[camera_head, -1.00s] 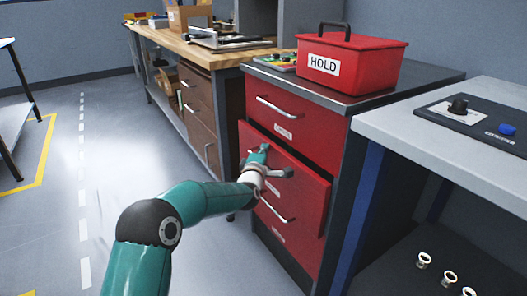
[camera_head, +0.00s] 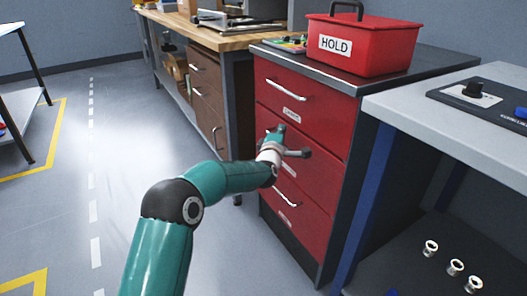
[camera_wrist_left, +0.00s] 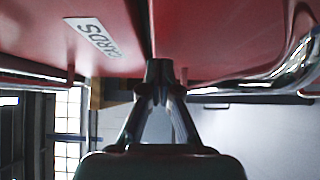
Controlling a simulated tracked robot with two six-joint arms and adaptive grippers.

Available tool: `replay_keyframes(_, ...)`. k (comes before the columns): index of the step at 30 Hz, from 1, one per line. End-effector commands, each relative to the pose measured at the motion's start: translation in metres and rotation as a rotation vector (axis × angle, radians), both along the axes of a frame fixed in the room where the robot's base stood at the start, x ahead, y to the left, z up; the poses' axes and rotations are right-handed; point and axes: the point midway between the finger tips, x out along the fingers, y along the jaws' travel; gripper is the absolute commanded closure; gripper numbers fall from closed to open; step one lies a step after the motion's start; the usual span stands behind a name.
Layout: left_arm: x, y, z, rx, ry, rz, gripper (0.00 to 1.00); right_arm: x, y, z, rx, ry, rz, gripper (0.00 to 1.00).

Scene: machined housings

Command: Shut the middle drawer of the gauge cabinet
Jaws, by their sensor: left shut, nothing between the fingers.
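The red gauge cabinet (camera_head: 300,190) stands right of centre with its drawer fronts facing left. Its middle drawer (camera_head: 325,170) looks flush, or nearly flush, with the top drawer (camera_head: 315,115) and the bottom drawer (camera_head: 305,222). My left gripper (camera_head: 284,148) is at the middle drawer's front and hides part of it, including most of its handle. In the left wrist view the shut, empty fingers (camera_wrist_left: 158,72) meet or nearly meet the red front, by a dark seam. A "CARDS" label (camera_wrist_left: 92,38) and a chrome handle (camera_wrist_left: 290,65) show there. My right gripper is out of view.
A red HOLD box (camera_head: 362,45) sits on the cabinet top. A grey bench (camera_head: 460,130) stands close on the right, with ring-like parts (camera_head: 455,266) below. A wooden workbench (camera_head: 225,38) is behind.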

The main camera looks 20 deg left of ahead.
Motion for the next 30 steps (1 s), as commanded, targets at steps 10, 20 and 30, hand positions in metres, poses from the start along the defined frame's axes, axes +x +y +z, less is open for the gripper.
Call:
replay_keyframes(10, -0.044, 0.003, 0.000, -0.006, 0.005, -0.005, 1.00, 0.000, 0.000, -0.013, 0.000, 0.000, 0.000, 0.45)
replay_keyframes(20, -0.094, -0.005, -0.002, -0.007, 0.006, -0.003, 1.00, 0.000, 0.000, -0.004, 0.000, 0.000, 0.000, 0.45)
replay_keyframes(30, -0.110, -0.007, -0.003, -0.007, 0.005, -0.002, 1.00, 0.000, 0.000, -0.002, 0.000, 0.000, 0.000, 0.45)
